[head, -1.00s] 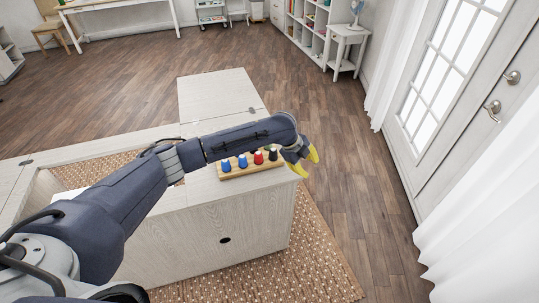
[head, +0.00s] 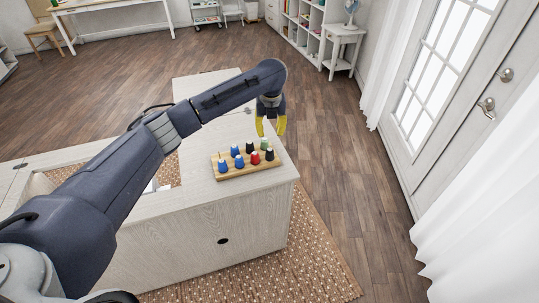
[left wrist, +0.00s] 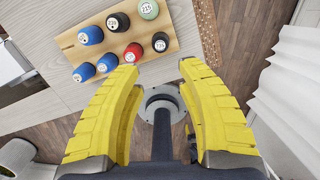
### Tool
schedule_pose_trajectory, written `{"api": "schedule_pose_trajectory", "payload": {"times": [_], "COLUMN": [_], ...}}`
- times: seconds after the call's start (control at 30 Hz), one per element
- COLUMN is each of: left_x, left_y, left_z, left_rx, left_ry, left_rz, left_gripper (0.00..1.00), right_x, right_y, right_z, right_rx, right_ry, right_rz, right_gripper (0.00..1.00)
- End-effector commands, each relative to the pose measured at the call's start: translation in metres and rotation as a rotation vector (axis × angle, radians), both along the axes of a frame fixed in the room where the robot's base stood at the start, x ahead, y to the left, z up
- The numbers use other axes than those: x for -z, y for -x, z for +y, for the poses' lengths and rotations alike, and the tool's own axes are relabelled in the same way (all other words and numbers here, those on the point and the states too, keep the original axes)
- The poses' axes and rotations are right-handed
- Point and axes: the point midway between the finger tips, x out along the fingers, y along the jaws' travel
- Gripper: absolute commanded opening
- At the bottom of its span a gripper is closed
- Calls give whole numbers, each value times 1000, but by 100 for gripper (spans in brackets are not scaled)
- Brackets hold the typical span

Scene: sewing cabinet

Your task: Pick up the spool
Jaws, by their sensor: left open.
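Several thread spools stand upright in two rows on a wooden rack (head: 230,176) on the cabinet top. In the head view I see a red spool (head: 255,158), a green spool (head: 264,144), a black spool (head: 269,154) and blue ones (head: 239,161). The left wrist view also shows the red spool (left wrist: 133,53), the green spool (left wrist: 148,10) and a black spool (left wrist: 160,43). My left gripper (head: 270,132) points down, open and empty, above the rack's far right end, apart from the spools. Its yellow fingers (left wrist: 165,85) are spread wide. My right gripper is not in view.
The white wood cabinet (head: 260,215) stands on a patterned rug (head: 310,255). The cabinet top (head: 205,90) behind the rack is clear. A door and white curtain (head: 480,200) are to the right, a shelf and side table with a fan (head: 345,35) at the back.

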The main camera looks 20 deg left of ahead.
Motion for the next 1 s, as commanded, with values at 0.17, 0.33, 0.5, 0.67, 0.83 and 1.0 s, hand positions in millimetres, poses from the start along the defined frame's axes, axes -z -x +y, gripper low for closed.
{"api": "schedule_pose_trajectory", "payload": {"times": [0.17,0.33,0.5,0.67,0.83,1.0], "left_x": [34,59,73,77,94,114], "left_y": [-4,-8,-10,-11,-12,-15], "left_z": [1,3,4,4,4,5], "left_rx": [-3,-3,-3,-1,-3,-4], "left_ry": [1,0,2,1,1,2], "left_rz": [2,1,0,-1,2,0], "left_gripper": [37,37,37,37,37,37], "right_x": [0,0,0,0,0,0], "right_y": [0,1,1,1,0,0], "right_z": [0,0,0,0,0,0], "right_rx": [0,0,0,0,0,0], "right_ry": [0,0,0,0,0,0], "right_rz": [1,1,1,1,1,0], "right_gripper": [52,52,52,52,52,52]}}
